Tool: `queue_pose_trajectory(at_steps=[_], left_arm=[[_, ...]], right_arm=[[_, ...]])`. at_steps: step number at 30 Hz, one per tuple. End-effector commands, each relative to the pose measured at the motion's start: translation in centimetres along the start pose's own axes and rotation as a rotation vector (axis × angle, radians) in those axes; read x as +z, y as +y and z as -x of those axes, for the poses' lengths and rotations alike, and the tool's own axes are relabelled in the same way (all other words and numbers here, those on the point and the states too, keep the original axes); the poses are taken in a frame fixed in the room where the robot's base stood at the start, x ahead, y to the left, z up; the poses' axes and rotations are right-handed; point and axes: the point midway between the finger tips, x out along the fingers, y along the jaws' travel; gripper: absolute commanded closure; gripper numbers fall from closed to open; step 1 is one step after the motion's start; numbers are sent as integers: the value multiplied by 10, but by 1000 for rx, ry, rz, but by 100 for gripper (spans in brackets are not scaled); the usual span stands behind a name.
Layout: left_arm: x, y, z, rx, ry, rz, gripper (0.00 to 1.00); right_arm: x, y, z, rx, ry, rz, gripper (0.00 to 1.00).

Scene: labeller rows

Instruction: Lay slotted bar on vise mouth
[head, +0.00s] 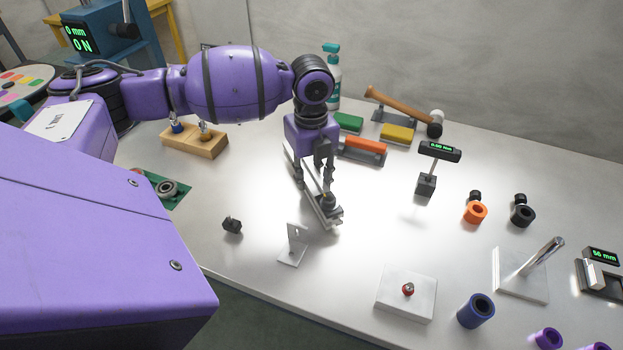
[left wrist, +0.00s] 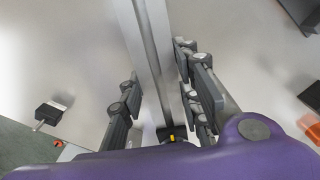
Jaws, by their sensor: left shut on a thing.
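The slotted bar (head: 311,196) is a long, pale metal bar in my left gripper (head: 315,188). In the left wrist view the bar (left wrist: 146,45) runs lengthwise between the fingers of the left gripper (left wrist: 160,85), with a groove along it. The gripper is shut on it, pointing down over the middle of the table. The fingers hide part of the bar, and I cannot tell whether it touches the table. A device with pale jaws and a green "56 mm" display, which looks like the vise (head: 597,277), stands at the right edge, partly cut off. My right gripper is not in view.
An angled metal bracket (head: 294,246), a small black block (head: 232,226) and a white plate with a red knob (head: 404,295) stand near the front. A plate with a steel rod (head: 522,275) stands left of the vise. A mallet (head: 405,112) lies behind.

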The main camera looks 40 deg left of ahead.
Motion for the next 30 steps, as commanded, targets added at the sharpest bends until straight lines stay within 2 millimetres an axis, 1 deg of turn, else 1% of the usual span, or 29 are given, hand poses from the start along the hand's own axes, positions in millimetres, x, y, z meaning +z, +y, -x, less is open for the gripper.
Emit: queue_pose_trajectory(at_steps=[1, 3, 10, 14, 15, 18, 19, 27, 30], left_arm=[[0, 0, -8, 1, 2, 0, 100], [0, 0, -13, -2, -1, 0, 100], [0, 0, -13, -3, -2, 0, 100], [0, 0, -16, -2, -1, 0, 100], [0, 0, -17, -1, -1, 0, 67], [0, 0, -17, -1, -1, 0, 53], [0, 0, -17, -1, -1, 0, 50], [0, 0, -16, -1, -1, 0, 50], [0, 0, -12, -2, -2, 0, 50]], right_arm=[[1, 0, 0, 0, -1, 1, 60], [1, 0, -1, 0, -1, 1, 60], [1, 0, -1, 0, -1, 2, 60], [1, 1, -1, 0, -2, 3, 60], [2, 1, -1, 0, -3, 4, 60], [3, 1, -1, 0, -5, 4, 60], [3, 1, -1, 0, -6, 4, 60], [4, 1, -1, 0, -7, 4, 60], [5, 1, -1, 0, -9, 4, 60]])
